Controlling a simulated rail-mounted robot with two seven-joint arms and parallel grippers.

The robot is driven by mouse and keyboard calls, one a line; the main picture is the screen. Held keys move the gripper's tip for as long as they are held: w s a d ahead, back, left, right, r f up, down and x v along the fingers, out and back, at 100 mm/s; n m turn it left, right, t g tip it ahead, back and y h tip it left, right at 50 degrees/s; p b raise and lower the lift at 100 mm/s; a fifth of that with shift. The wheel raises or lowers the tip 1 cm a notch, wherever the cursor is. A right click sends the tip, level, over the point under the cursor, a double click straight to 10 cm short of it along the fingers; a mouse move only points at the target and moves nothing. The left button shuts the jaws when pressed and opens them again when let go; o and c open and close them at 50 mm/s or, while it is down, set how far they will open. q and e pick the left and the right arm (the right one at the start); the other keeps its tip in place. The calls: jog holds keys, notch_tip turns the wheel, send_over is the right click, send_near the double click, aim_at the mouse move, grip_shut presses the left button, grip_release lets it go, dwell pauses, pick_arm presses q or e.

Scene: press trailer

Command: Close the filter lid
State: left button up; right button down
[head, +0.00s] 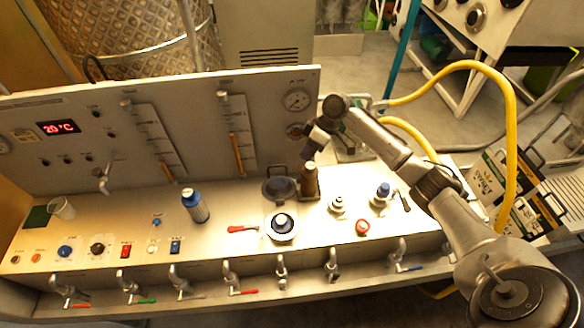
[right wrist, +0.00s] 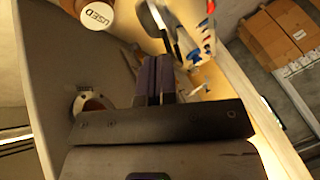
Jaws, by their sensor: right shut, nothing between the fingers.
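The filter (head: 281,226) is a round housing with a dark ring and pale centre set in the bench top. Its dark round lid (head: 279,190) stands open, tilted back behind the housing. My right gripper (head: 308,150) is above and to the right of the lid, apart from it, with its dark fingers together and empty. The shut fingers (right wrist: 154,78) show in the right wrist view. A grey curved part beyond them may be the lid, but I cannot tell. My left gripper is not in view.
A brown bottle (head: 310,182) stands close beside the lid, below my right gripper; its white cap (right wrist: 97,15) reads "USED". A blue bottle (head: 195,205) stands further left. A red-handled valve (head: 241,229) lies left of the filter. The gauge panel (head: 200,130) rises behind.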

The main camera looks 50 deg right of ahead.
notch_tip(320, 180, up, 2)
jog(key=w+d+r, duration=0.1)
jog(key=d, duration=0.1)
jog(key=p, duration=0.2)
send_near(278, 180)
notch_tip(278, 180, down, 3)
jog(key=d, duration=0.1)
jog(key=shift+w+a+f+t+y, duration=0.3)
jog(key=shift+w+f+y, duration=0.15)
jog(key=shift+f, duration=0.25)
jog(key=shift+a, duration=0.1)
